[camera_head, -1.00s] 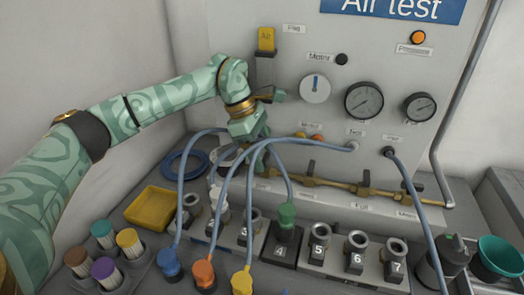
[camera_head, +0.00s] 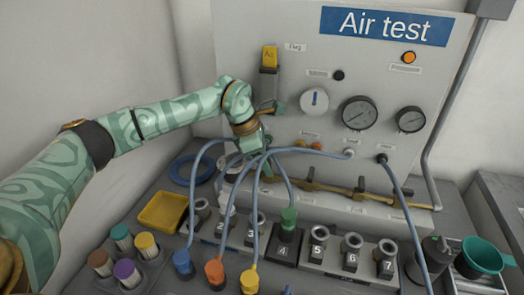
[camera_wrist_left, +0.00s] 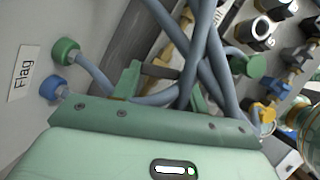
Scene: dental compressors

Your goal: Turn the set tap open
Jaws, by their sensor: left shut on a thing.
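A brass pipe (camera_head: 335,187) with several small lever taps runs along the foot of the grey test panel. My left gripper (camera_head: 265,167) is at the left end of this pipe, partly hidden behind blue-grey hoses. In the left wrist view, its green fingers (camera_wrist_left: 160,92) are shut on a dark brownish tap lever (camera_wrist_left: 160,70). The lever's far end and the tap body are mostly hidden by hoses, and I cannot read the tap's label. Other taps (camera_head: 360,185) stand free farther right. My right gripper is not in view.
Hoses (camera_head: 222,190) loop close around my left gripper down to coloured plugs (camera_head: 215,272). Numbered sockets (camera_head: 320,238) stand in front. A yellow tray (camera_head: 163,211) and coloured filters (camera_head: 127,271) sit at left. Gauges (camera_head: 359,113) and a white dial (camera_head: 314,101) are on the panel.

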